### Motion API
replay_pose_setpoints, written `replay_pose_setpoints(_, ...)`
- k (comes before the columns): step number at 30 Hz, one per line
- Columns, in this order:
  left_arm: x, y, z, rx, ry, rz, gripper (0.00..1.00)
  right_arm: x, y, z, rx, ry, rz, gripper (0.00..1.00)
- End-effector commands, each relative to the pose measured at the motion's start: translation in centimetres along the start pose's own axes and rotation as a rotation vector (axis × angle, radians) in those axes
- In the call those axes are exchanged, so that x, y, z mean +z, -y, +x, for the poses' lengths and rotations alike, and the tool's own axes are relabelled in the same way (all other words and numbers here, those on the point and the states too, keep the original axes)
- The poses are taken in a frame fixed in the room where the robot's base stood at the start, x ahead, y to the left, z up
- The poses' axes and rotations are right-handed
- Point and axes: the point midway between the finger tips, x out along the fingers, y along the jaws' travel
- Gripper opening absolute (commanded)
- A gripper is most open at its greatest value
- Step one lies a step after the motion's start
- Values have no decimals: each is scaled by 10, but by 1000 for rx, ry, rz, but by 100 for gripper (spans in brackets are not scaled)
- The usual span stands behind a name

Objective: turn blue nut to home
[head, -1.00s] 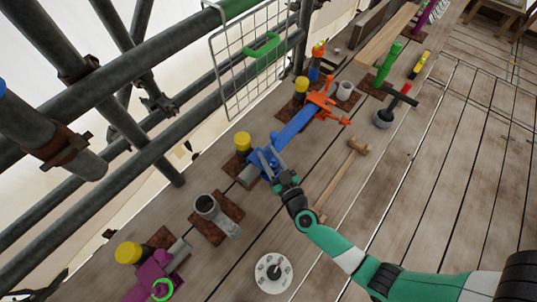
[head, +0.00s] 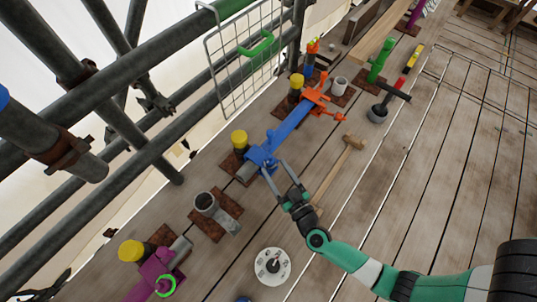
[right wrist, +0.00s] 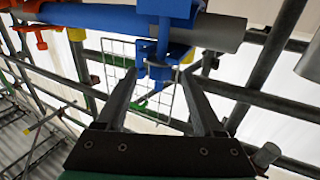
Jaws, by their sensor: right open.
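A blue clamp (head: 262,157) is fitted around a grey pipe at the near end of a long blue bar (head: 290,122). It also shows in the right wrist view (right wrist: 178,52), with a blue block hanging under the pipe; I cannot clearly tell the nut from the rest of the clamp. My right gripper (head: 274,168) is open, its fingers pointing at the clamp from the lower right. In the right wrist view the two fingers (right wrist: 162,95) stand wide apart with nothing between them, below the blue block. My left gripper is not in view.
An orange clamp (head: 316,100) sits at the bar's far end. A grey pipe fitting (head: 212,208), a purple clamp (head: 155,275) and a round white disc (head: 272,266) are nearer. Scaffold pipes and a wire basket (head: 245,60) border the left.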

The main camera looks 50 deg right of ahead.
Motion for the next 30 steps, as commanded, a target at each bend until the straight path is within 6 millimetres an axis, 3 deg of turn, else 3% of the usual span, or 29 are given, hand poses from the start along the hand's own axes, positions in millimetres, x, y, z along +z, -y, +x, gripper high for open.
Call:
replay_pose_setpoints(3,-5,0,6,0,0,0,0,-1,1,-26,-6,3,-1,69)
replay_pose_setpoints(9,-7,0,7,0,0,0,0,-1,0,-45,-1,0,0,69)
replay_pose_setpoints(26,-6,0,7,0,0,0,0,0,-1,-45,2,-1,0,69)
replay_pose_setpoints(30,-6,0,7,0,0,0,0,-20,5,-26,18,-50,31,69)
